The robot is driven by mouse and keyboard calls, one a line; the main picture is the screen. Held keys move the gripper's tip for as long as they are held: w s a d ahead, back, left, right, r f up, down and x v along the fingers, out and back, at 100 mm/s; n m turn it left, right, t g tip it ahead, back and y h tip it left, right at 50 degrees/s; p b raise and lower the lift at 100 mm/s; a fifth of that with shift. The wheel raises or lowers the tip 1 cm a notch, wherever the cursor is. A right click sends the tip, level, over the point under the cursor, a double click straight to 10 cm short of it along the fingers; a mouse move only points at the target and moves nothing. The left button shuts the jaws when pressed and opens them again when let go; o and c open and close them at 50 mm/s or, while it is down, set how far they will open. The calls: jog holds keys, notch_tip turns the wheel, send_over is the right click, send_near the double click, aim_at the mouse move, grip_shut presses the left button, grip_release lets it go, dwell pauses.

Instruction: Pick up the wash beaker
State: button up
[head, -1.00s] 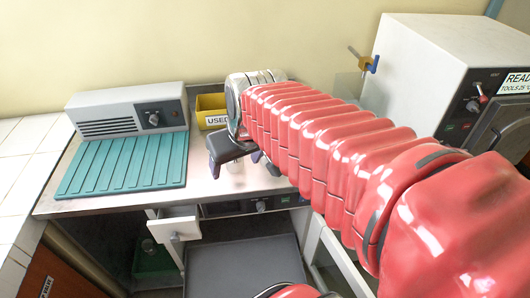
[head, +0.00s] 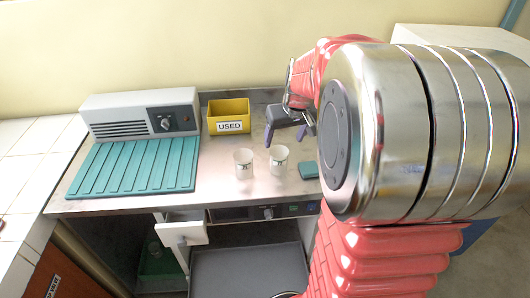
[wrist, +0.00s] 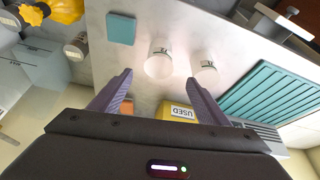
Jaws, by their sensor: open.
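Two similar whitish beakers stand upright, side by side, on the metal bench: a left one (head: 244,163) and a right one (head: 279,161). Each has a small dark mark too small to read, so I cannot tell which is the wash beaker. In the wrist view the right one (wrist: 158,64) shows just beyond and between my fingertips, and the left one (wrist: 206,71) lies to its right. My gripper (head: 288,138) is open and empty, behind and apparently above the beakers, with its purple fingers apart. It also shows in the wrist view (wrist: 160,77).
A yellow box marked USED (head: 229,117) stands behind the beakers. A teal ribbed mat (head: 135,166) and a grey-white device (head: 141,112) are at left. A small teal pad (head: 308,170) lies right of the beakers. A white drawer (head: 182,232) stands open below the bench.

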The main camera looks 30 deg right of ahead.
aim_at(279, 153)
jog(key=shift+f, duration=0.1)
jog(key=shift+x, duration=4.15)
jog(key=shift+x, duration=2.65)
jog(key=c, duration=1.1)
notch_tip(279, 153, up, 10)
jog(key=shift+r, duration=0.1)
jog(key=shift+c, duration=0.2)
